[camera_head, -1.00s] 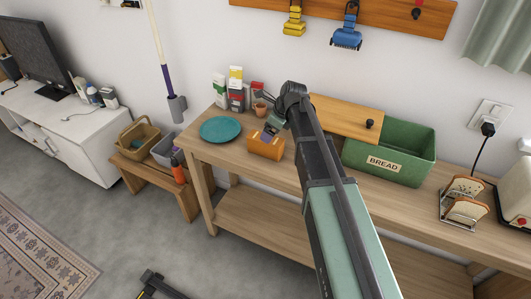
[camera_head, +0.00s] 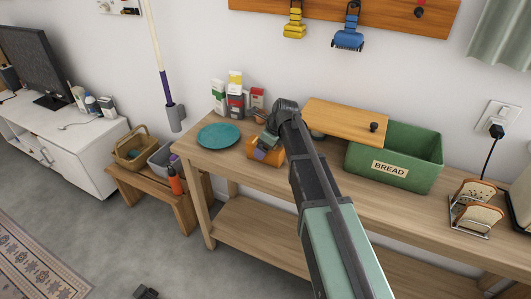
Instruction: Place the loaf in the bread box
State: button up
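The loaf (camera_head: 278,158), an orange-brown block, sits on the wooden table right of the teal plate. My gripper (camera_head: 266,144) is down at the loaf, with its fingers overlapping the loaf's top and front. The view is too small to tell whether the fingers are closed on it. The green bread box (camera_head: 418,160), marked BREAD, stands to the right on the same table. Its wooden lid (camera_head: 345,119) is slid to the left, so the right part of the box is open. My arm crosses in front of the table and hides the space between loaf and box.
A teal plate (camera_head: 219,136) lies left of the loaf. Several cartons (camera_head: 235,95) and a small pot stand behind, near the wall. A toast rack (camera_head: 475,207) with bread slices stands right of the box. Bare table lies in front of the rack and box.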

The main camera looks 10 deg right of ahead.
jog(key=shift+f, duration=0.15)
jog(key=c, duration=1.2)
notch_tip(320, 180, up, 21)
jog(key=p, duration=2)
jog(key=shift+f, duration=0.2)
